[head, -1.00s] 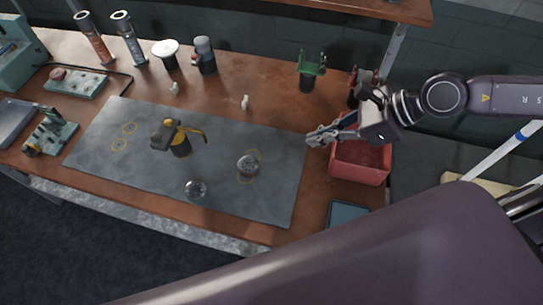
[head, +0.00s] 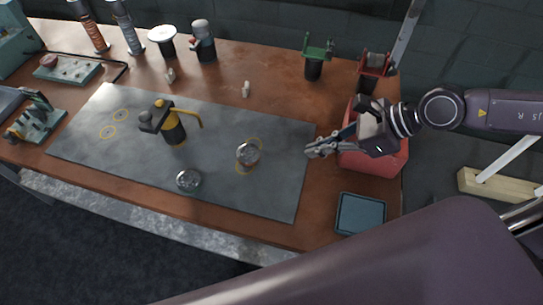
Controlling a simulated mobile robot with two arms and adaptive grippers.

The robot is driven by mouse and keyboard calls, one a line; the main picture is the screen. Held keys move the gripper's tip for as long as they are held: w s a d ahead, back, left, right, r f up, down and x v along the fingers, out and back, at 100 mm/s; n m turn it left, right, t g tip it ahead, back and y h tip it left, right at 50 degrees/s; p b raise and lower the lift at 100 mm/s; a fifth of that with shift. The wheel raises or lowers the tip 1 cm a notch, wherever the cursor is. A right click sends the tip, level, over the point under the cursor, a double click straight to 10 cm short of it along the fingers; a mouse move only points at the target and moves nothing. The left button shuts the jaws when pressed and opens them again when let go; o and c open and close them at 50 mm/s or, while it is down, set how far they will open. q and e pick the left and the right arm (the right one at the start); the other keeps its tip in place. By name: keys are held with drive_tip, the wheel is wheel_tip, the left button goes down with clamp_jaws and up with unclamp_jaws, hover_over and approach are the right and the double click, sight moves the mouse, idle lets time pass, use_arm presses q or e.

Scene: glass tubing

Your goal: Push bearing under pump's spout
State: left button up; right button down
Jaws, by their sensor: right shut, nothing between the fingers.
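The pump is a dark can with a yellow band (head: 175,130) and a yellow spout (head: 202,121) pointing right. It stands on the grey mat (head: 240,190). Two round metallic pieces lie on the mat. One piece (head: 248,154) is right of the pump, at a yellow ring marking, and the other (head: 188,179) is nearer the front edge. I cannot tell for sure which is the bearing; neither is under the spout. My right gripper (head: 310,151) is shut and empty at the mat's right edge, apart from both pieces. My left gripper is out of view.
A red bin (head: 378,160) stands below and behind my right gripper. A teal tray (head: 361,214) lies at the front right. A green-topped holder (head: 315,68) and a small white piece (head: 246,89) stand behind the mat. The mat between gripper and nearest round piece is clear.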

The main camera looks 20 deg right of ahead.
sight(260, 159)
drive_tip(key=shift+w+a+f, duration=0.15)
drive_tip(key=shift+a+f, duration=0.15)
drive_tip(key=shift+f, duration=0.05)
drive_tip(key=p+x, duration=0.1)
drive_tip(key=x, duration=0.6)
drive_tip(key=shift+w+a+f, duration=0.1)
drive_tip(key=shift+w+a, duration=0.15)
drive_tip(key=shift+w, duration=0.05)
drive_tip(key=shift+w+a+f+p, duration=0.1)
drive_tip(key=shift+w+a+p, duration=0.3)
drive_tip(key=shift+a, duration=0.2)
drive_tip(key=shift+w+a+p, duration=0.3)
drive_tip(key=shift+w+a, duration=0.1)
drive_tip(key=shift+a, duration=0.2)
drive_tip(key=shift+w+a+f, duration=0.15)
drive_tip(key=shift+w+a, duration=0.15)
drive_tip(key=shift+a, duration=0.25)
drive_tip(key=w+a+b, duration=0.1)
drive_tip(key=w+a, duration=0.1)
drive_tip(key=a, duration=0.1)
drive_tip(key=w+a+b, duration=0.2)
drive_tip(key=a, duration=0.1)
drive_tip(key=w+a+b, duration=0.1)
drive_tip(key=w+a, duration=0.1)
drive_tip(key=a, duration=0.1)
drive_tip(key=shift+w+a+f+b, duration=0.1)
drive_tip(key=shift+w+a+b, duration=0.05)
drive_tip(key=shift+a+b, duration=0.2)
drive_tip(key=shift+w+a, duration=0.2)
drive_tip(key=shift+a, duration=0.15)
